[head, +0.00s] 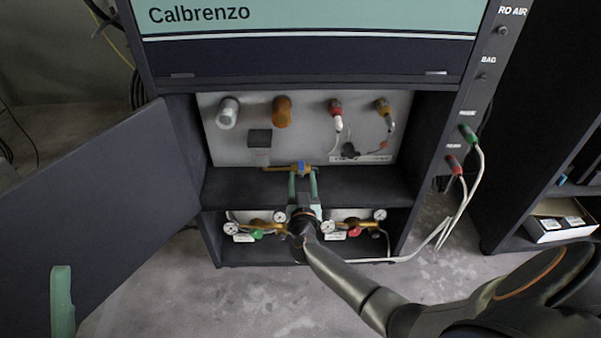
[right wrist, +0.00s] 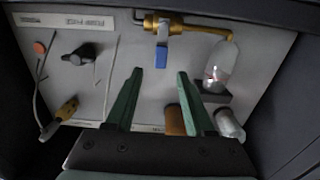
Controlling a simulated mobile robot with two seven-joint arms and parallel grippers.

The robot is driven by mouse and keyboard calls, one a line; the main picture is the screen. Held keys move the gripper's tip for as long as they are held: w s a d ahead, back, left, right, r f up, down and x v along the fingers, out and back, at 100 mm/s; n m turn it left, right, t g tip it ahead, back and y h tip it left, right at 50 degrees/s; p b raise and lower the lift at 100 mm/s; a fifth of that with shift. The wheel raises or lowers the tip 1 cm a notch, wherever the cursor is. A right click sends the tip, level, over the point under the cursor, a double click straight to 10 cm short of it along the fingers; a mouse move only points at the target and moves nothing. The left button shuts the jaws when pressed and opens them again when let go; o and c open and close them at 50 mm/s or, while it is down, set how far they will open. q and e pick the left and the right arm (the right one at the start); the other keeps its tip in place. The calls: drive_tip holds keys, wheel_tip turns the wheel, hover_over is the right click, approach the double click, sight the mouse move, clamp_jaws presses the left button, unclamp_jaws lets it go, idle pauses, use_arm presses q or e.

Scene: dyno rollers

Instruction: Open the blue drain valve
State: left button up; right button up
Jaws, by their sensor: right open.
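In the right wrist view the blue handle (right wrist: 162,56) hangs from the brass valve body (right wrist: 180,27), and the brass pipe bends over a clear bottle (right wrist: 221,65). My right gripper (head: 302,177) reaches into the bay with open green fingers. In the right wrist view its fingertips (right wrist: 160,72) lie either side of the handle's line, with the handle just beyond them and no contact visible. One green finger of my left gripper (head: 62,290) shows at lower left.
The cabinet door (head: 95,210) stands open on the left. Gauges and brass fittings with a green knob (head: 257,235) and a red knob (head: 354,232) fill the lower bay. Cables (head: 465,195) hang at the right side. A dark shelf (head: 240,186) lies below the valve.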

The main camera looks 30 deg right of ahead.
sight(301, 164)
drive_tip(key=b+x, duration=0.2)
drive_tip(key=x, duration=0.2)
drive_tip(key=shift+w+f, duration=0.15)
drive_tip(key=shift+w+d, duration=0.3)
drive_tip(key=shift+w, duration=0.1)
use_arm(q)
drive_tip(key=f, duration=0.3)
drive_tip(key=shift+d+f+m, duration=0.15)
drive_tip(key=shift+d+m, duration=0.1)
drive_tip(key=shift+m, duration=0.05)
use_arm(e)
drive_tip(key=shift+c, duration=0.5)
clamp_jaws()
